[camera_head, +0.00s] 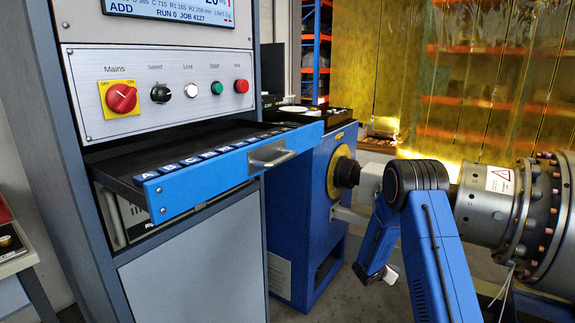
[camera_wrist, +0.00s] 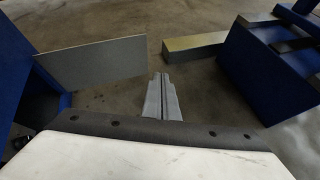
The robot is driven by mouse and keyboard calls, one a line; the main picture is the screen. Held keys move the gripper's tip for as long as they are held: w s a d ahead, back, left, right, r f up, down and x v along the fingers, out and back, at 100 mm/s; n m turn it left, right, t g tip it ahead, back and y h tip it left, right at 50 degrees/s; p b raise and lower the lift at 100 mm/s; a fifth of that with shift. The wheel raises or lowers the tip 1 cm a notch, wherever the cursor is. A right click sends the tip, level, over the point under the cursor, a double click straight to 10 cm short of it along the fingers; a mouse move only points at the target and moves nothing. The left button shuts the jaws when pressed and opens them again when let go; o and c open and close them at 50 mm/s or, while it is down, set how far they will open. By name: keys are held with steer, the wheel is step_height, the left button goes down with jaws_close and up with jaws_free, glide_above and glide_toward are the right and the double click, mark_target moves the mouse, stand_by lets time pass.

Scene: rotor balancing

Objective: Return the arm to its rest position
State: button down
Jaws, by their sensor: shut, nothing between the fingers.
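My gripper (camera_wrist: 162,82) shows in the wrist view as two grey fingers pressed together, pointing away over bare floor. Nothing is between them. In the head view my blue arm (camera_head: 437,255) is bent at a dark elbow joint in front of the machine, with one link hanging down toward the floor. The fingers cannot be made out clearly there. The arm appears apart from the open drawer (camera_head: 205,190) of the control cabinet.
The cabinet's panel has a red mains switch (camera_head: 121,97) and several buttons. The drawer juts out with lettered keys. A blue machine stand (camera_head: 295,215) and a large metal rotor (camera_head: 490,200) are close to the arm. A yellow curtain (camera_head: 450,85) hangs behind.

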steer(key=s+r+m+g, duration=0.2)
steer(key=s+r+m, duration=0.5)
steer(key=s+r, duration=0.6)
steer(key=s+r+m+g, duration=0.3)
steer(key=s+r+m, duration=0.3)
steer(key=s+r, duration=0.7)
steer(key=s+a+r+m+y, duration=0.3)
steer(key=s+a, duration=0.2)
steer(key=s, duration=0.5)
steer(key=s+a+r+m+t+y, duration=0.1)
steer(key=s+a+r+m+y, duration=0.2)
steer(key=s+a, duration=0.3)
steer(key=s+a+r+m+t+y, duration=0.1)
steer(key=s+a+r+m+y, duration=0.2)
steer(key=s, duration=1.1)
steer(key=a+m, duration=0.2)
steer(key=a, duration=0.1)
steer(key=shift+a+r+y, duration=0.25)
steer(key=shift+r+y, duration=0.05)
steer(key=shift+r, duration=0.1)
